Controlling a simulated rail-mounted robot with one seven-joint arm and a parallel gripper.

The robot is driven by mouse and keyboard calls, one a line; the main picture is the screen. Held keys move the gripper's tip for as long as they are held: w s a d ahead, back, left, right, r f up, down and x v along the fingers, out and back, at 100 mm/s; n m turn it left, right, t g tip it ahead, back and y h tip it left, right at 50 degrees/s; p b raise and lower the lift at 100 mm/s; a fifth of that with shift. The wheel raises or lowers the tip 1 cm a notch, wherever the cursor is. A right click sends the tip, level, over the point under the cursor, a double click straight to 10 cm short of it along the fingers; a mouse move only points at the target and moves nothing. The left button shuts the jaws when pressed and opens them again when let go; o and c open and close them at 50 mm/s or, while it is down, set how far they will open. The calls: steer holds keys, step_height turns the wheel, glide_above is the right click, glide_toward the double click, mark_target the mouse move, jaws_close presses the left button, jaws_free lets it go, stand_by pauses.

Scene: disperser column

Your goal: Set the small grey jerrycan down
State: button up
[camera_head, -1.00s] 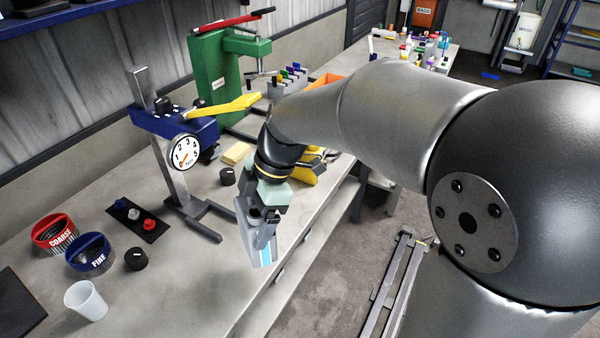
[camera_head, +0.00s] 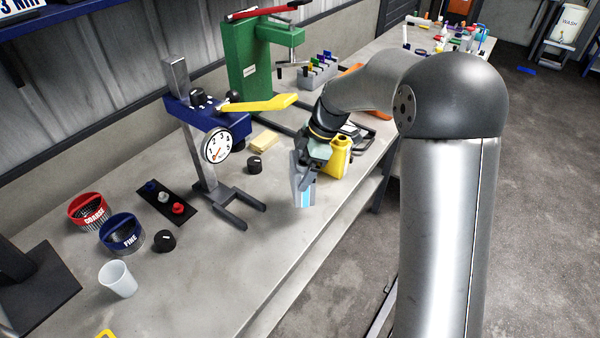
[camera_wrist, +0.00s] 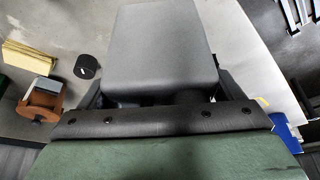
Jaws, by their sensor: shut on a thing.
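The small grey jerrycan (camera_head: 300,180), with a blue and white label, hangs roughly upright below my gripper (camera_head: 308,158) in the head view. It appears over the front part of the bench top (camera_head: 245,255), right of the stand with the dial. My gripper is shut on it; the grip on its upper part is partly hidden. I cannot tell whether its base touches the bench. In the wrist view, the jerrycan's plain grey side (camera_wrist: 165,45) fills the middle beyond the gripper's dark edge.
A yellow jerrycan (camera_head: 340,158) stands close behind and right of my gripper. The blue dial stand (camera_head: 207,165) with its grey feet, a black knob (camera_head: 254,165) and a yellow block (camera_head: 264,142) are to the left. The bench's front edge is close. Bare bench lies front left.

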steer(key=shift+w+a+f, duration=0.15)
steer(key=shift+w+f, duration=0.35)
steer(key=shift+f, duration=0.1)
steer(key=shift+w+a+f, duration=0.15)
steer(key=shift+w+f, duration=0.3)
steer(key=shift+f, duration=0.1)
steer(key=shift+w+f+p, duration=0.1)
steer(key=shift+f+p, duration=0.25)
steer(key=shift+f, duration=1.2)
steer(key=shift+f, duration=0.15)
steer(key=o, duration=1.3)
steer(key=s+b+v, duration=0.1)
steer(key=v, duration=1.1)
steer(key=s+d+f+m+h, duration=0.1)
steer(key=s+d+m, duration=0.2)
steer(key=s+m, duration=0.3)
steer(key=s+d+m+h, duration=0.2)
steer(key=s+d+m, duration=0.2)
steer(key=s, duration=1)
steer(key=s+d+f+m+t+h, duration=0.1)
steer(key=s+d+m, duration=0.3)
steer(key=s+m, duration=0.6)
steer(key=shift+s+d+f, duration=0.1)
steer(key=shift+s+f, duration=0.15)
steer(key=shift+f, duration=0.05)
